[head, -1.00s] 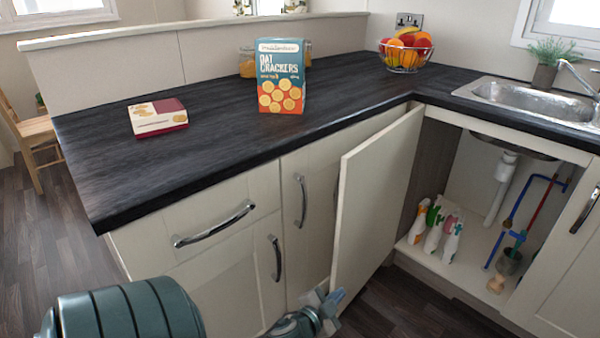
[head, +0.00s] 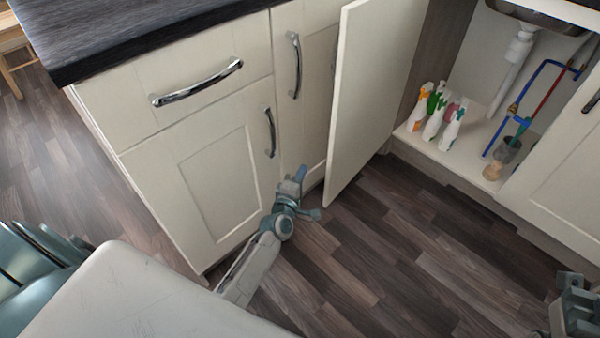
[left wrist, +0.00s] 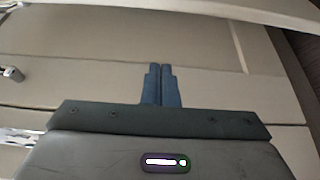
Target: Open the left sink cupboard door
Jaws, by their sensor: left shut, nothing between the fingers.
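The left sink cupboard door (head: 378,85) is a cream panel standing wide open, out from the cupboard front. Its free edge faces me. My left gripper (head: 299,176) is shut and empty, low beside the door's free edge on its left, in front of the drawer units. I cannot tell whether it touches the door. In the left wrist view its blue fingers (left wrist: 162,84) are together before a cream panel. My right gripper (head: 578,308) is partly in view at the bottom right, away from the door; its jaws are unclear.
Drawer units with chrome handles (head: 197,84) are on the left. The wooden floor (head: 400,250) before the cupboard is clear.

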